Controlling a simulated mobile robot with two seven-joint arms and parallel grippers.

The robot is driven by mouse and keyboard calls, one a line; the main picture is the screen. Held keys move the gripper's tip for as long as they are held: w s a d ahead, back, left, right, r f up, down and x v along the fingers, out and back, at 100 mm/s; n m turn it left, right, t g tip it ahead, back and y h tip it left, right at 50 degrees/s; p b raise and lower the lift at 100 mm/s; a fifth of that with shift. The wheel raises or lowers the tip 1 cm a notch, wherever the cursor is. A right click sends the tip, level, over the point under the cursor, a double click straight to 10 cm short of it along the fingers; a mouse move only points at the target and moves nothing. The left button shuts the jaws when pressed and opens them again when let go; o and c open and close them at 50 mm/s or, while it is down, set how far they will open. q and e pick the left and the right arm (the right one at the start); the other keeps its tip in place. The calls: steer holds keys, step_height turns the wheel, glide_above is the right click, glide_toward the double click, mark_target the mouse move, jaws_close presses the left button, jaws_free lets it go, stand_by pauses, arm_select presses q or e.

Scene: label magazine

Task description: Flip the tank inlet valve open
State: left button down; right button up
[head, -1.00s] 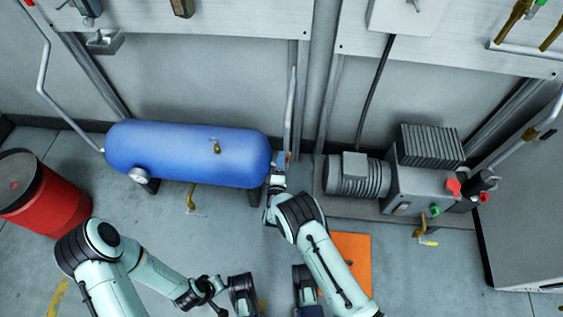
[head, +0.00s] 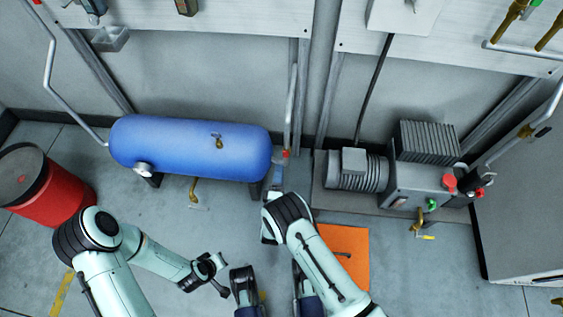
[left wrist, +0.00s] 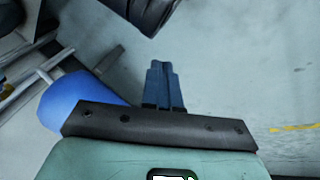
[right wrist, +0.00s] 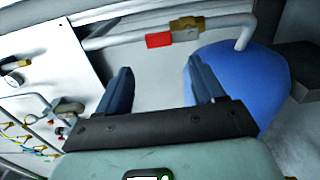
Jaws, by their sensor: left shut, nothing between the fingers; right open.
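The blue tank (head: 190,148) lies on its side at the left. A small red valve handle (head: 286,154) shows at its right end. In the right wrist view, the red handle (right wrist: 158,40) is beside a brass valve body (right wrist: 187,28) on the pale pipe that bends into the tank (right wrist: 238,75). The handle's exact angle is hard to tell. My right gripper (right wrist: 158,66) is open and empty, with the handle beyond the gap between its fingers; in the head view it is just below the handle. My left gripper (left wrist: 160,66) is shut and empty, away from the valve.
A red drum (head: 52,192) stands left of the tank. A pump with a motor (head: 357,172) is on a plinth to the right. An orange mat (head: 345,245) lies on the floor. Another brass valve (head: 194,190) hangs under the tank. Pipes run up the wall.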

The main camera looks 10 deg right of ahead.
arm_select(q)
steer(key=shift+s+d+r+g+p, duration=0.2)
steer(key=shift+s+d+r, duration=0.1)
steer(key=shift+s, duration=0.2)
steer(key=shift+s+d+r+g+p, duration=0.1)
steer(key=shift+s+d+r+p, duration=0.15)
steer(key=shift+s, duration=0.25)
arm_select(e)
steer(key=v, duration=0.5)
steer(key=shift+s, duration=0.2)
steer(key=shift+d+f, duration=0.1)
